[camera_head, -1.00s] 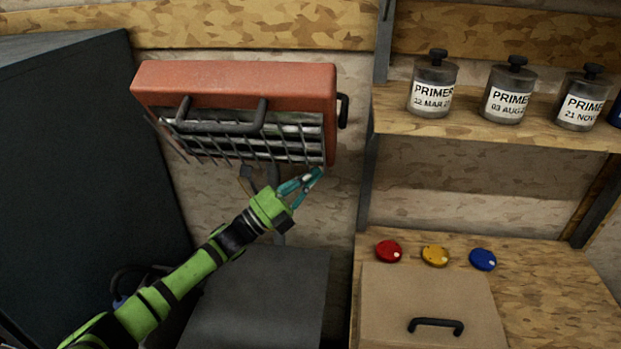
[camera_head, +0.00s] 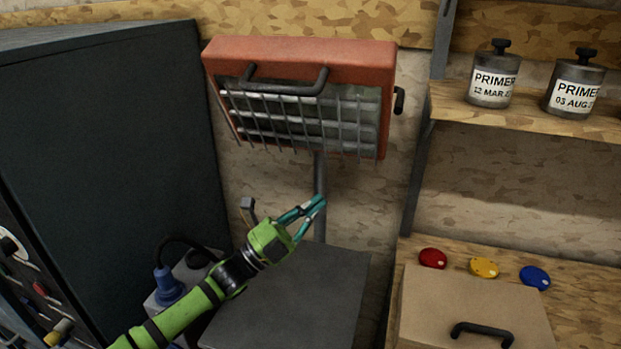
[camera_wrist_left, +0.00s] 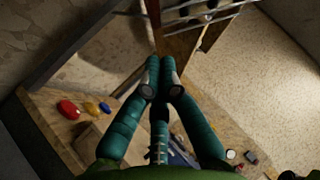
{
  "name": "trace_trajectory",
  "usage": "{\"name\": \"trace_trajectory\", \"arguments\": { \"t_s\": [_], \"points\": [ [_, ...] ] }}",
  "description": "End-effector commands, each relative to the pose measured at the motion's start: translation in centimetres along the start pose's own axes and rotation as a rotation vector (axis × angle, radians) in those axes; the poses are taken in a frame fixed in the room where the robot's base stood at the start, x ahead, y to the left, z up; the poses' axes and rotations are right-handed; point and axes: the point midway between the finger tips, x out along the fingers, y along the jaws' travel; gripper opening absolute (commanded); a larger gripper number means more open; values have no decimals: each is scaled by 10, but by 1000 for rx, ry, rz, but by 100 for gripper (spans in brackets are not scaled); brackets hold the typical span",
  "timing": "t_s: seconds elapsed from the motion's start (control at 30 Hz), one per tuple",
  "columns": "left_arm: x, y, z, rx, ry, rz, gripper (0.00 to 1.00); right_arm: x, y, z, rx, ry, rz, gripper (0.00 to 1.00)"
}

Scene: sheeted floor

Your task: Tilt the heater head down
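The heater head (camera_head: 300,52) is a red-orange box with a wire grille and a dark handle bar (camera_head: 272,88) across its front. It sits on a grey post (camera_head: 320,180), and its grille faces outward, toward the camera. My left gripper (camera_head: 319,202) is below the head, beside the post and apart from the grille. Its teal fingers meet at the tips, with nothing between them. In the left wrist view the closed fingertips (camera_wrist_left: 161,75) point toward the post, and part of the grille (camera_wrist_left: 205,10) shows at the top. My right gripper is out of view.
A dark cabinet (camera_head: 110,140) stands on the left. A shelf (camera_head: 520,118) with primer cans (camera_head: 493,78) is on the right. Below are red (camera_head: 432,258), yellow (camera_head: 484,267) and blue (camera_head: 534,277) discs and a handled box (camera_head: 475,305). A grey block (camera_head: 290,300) lies under my gripper.

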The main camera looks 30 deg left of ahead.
Motion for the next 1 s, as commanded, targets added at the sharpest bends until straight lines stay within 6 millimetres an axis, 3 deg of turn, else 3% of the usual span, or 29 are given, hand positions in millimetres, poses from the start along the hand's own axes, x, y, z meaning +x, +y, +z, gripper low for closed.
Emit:
{"name": "trace_trajectory", "arguments": {
  "t_s": [0.13, 0.3, 0.4, 0.5, 0.6, 0.7, 0.87, 1.0],
  "points": [
    [-7, -17, -2, -707, -184, -165, 0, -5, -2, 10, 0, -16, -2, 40],
    [-30, -28, 1, -1567, -300, -447, 0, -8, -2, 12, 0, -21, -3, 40],
    [-45, -33, 0, -2001, -295, -628, 0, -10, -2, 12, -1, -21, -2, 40],
    [-57, -37, -3, -2327, -254, -785, 0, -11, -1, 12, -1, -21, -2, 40],
    [-64, -40, -5, -2537, -205, -892, 0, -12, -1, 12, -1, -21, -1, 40],
    [-67, -42, -6, -2638, -171, -946, 0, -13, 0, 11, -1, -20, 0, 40],
    [-56, -44, 2, -2665, -158, -958, 0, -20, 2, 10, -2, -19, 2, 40],
    [-35, -46, 19, -2662, -157, -956, 0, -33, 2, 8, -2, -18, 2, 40]
  ]
}}
